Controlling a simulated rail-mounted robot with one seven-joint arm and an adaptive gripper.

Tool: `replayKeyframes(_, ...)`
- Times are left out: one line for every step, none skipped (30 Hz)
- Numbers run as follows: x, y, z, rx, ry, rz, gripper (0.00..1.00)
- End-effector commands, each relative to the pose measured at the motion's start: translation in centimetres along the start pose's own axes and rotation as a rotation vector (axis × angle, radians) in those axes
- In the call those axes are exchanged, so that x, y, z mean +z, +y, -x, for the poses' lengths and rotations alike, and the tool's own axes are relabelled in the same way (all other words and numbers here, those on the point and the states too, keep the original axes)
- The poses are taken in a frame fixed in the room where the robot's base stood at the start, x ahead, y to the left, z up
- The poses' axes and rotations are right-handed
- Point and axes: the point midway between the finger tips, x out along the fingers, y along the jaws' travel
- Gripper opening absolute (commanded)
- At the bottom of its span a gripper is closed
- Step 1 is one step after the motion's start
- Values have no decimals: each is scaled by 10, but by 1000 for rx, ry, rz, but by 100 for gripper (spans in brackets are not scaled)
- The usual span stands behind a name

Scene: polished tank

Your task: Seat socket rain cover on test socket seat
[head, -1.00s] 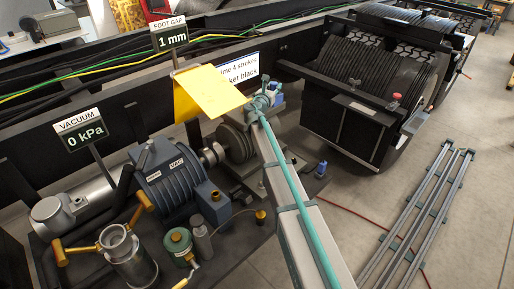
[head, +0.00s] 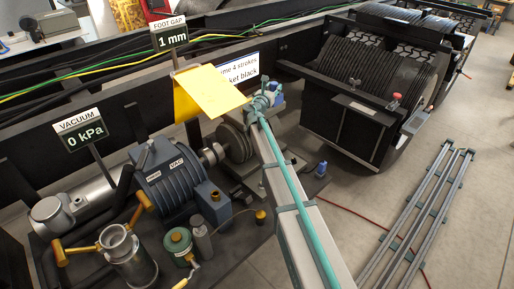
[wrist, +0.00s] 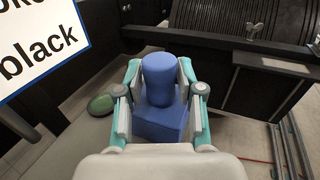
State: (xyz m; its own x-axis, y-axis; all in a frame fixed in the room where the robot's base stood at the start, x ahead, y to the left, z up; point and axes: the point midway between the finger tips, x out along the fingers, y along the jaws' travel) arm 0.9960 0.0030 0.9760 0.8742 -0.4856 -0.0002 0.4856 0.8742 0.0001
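My gripper (head: 268,97) is raised over the right end of the dark equipment base, in front of the white sign. In the wrist view its teal and grey fingers (wrist: 160,82) close around a blue piece, a rounded knob on a square block. I take this piece to be the socket rain cover (wrist: 160,117); a bit of it shows beside my gripper in the head view (head: 279,98). A small blue object (head: 322,168) stands at the base's right edge. I cannot tell whether it is the test socket seat; no seat is clearly identifiable.
A yellow plate (head: 215,92) juts out left of my gripper. The blue vacuum motor (head: 173,185), shaft discs (head: 236,142) and metal canister (head: 127,258) crowd the left. A large black ribbed drum unit (head: 378,75) stands right. Rails (head: 425,210) lie on open floor.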

Motion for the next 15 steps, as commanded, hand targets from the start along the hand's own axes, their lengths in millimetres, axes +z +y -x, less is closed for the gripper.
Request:
replayKeyframes(0, 0, 2, 0, 0, 0, 37)
replayKeyframes(0, 0, 3, 0, 0, 0, 37)
replayKeyframes(0, 0, 4, 0, 0, 0, 37)
replayKeyframes(0, 0, 5, 0, 0, 0, 37)
replayKeyframes(0, 0, 6, 0, 0, 0, 37)
replayKeyframes(0, 0, 7, 0, 0, 0, 37)
replayKeyframes(0, 0, 7, 0, 0, 0, 37)
replayKeyframes(0, 0, 8, 0, 0, 0, 37)
replayKeyframes(0, 0, 9, 0, 0, 0, 37)
replayKeyframes(0, 0, 10, 0, 0, 0, 37)
replayKeyframes(0, 0, 11, -1, 0, 0, 37)
replayKeyframes(0, 0, 12, -1, 0, 0, 37)
replayKeyframes(0, 0, 13, -1, 0, 0, 37)
replayKeyframes(0, 0, 14, -1, 0, 0, 37)
replayKeyframes(0, 0, 15, -1, 0, 0, 37)
